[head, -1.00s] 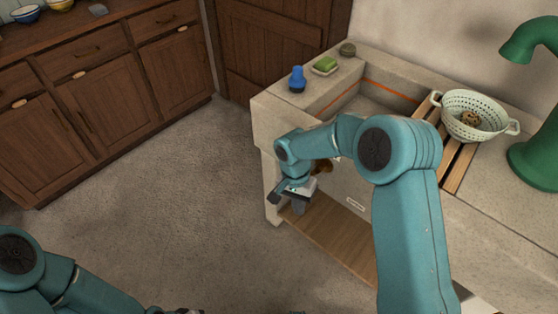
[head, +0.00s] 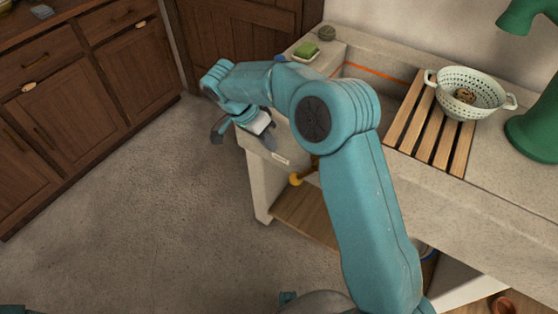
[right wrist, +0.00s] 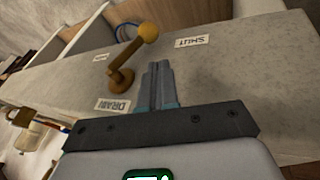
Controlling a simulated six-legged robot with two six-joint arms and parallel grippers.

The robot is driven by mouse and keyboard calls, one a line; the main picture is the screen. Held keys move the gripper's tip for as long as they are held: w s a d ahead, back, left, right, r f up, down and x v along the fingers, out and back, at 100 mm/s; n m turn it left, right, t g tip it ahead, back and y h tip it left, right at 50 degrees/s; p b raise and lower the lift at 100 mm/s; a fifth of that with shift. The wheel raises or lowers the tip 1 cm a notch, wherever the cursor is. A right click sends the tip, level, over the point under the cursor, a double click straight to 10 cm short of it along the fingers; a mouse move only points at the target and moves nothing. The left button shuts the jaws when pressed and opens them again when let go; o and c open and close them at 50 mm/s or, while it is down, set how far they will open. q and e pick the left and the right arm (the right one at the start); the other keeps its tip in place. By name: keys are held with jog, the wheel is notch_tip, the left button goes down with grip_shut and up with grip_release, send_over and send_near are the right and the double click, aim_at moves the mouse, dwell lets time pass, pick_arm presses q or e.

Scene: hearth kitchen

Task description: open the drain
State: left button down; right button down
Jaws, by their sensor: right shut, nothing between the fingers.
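The drain lever is a bronze arm with a yellow knob (head: 296,179) on the stone sink's front (head: 262,185). In the right wrist view the lever (right wrist: 124,77) stands out from the stone, with its knob beside the tag reading SHUT (right wrist: 190,41). A DRAIN tag (right wrist: 113,105) is by its foot, and a smaller tag (right wrist: 101,57), unreadable, is on the other side. My right gripper (head: 269,140) is shut and empty in front of the sink; in the wrist view its fingertips (right wrist: 158,68) are beside the lever, apparently apart from it. My left gripper is out of view.
A slatted wooden rack (head: 432,130) and a white colander (head: 468,92) lie across the sink. A green soap block (head: 306,49) sits on the rim. A green tap (head: 535,120) stands at right. Wooden cabinets (head: 75,95) line the left; the floor (head: 150,220) between is clear.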

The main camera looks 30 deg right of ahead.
aim_at(306, 171)
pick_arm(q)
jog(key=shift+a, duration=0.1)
pick_arm(e)
jog(key=shift+s, duration=0.1)
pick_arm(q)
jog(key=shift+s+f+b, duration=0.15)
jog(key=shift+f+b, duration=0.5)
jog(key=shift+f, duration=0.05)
pick_arm(e)
jog(key=x, duration=1)
jog(key=shift+f, duration=0.15)
